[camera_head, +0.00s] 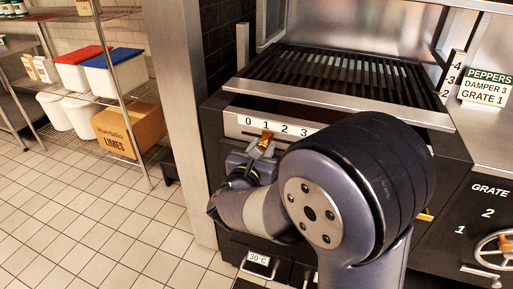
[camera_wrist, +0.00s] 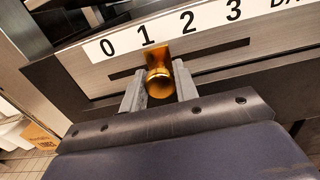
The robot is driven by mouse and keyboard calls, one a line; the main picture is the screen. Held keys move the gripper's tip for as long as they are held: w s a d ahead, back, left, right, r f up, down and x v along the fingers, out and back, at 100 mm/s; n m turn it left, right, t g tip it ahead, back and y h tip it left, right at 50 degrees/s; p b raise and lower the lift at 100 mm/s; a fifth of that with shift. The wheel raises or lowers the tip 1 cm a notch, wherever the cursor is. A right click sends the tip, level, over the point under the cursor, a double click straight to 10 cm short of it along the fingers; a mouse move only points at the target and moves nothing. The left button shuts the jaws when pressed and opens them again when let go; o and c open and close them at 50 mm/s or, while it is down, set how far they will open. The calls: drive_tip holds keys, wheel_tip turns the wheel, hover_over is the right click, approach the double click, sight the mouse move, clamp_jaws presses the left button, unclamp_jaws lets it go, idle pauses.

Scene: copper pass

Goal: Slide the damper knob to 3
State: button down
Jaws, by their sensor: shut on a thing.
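The brass damper knob (camera_wrist: 159,82) stands out from a dark horizontal slot in the steel front panel, under the 1 of the number scale (camera_wrist: 187,20). In the wrist view the scale reads 0, 1, 2, 3. My gripper (camera_wrist: 158,88) is shut on the knob, with one grey finger on each side of it. In the head view the knob (camera_head: 266,139) shows just below the 1, and my gripper (camera_head: 259,149) reaches it from below. My arm hides the panel to the right of the 3 in the head view.
The grill grate (camera_head: 340,75) lies above the panel. A sign (camera_head: 485,88) reads PEPPERS, DAMPER 3, GRATE 1. A grate handwheel (camera_head: 495,248) is at the lower right. A shelf with bins and a limes box (camera_head: 130,130) stands left. The slot right of the knob is clear.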

drive_tip(key=s+d+b, duration=0.2)
drive_tip(key=s+d, duration=0.1)
drive_tip(key=d, duration=0.6)
drive_tip(key=shift+s, duration=0.1)
drive_tip(key=c, duration=1.2)
unclamp_jaws()
drive_tip(key=shift+d, duration=0.15)
drive_tip(key=shift+o, duration=0.3)
drive_tip(key=p+v, duration=0.1)
drive_tip(key=v, duration=1)
drive_tip(key=shift+p, duration=0.3)
drive_tip(key=shift+r, duration=0.1)
drive_tip(key=b+x, duration=0.1)
drive_tip(key=x, duration=1)
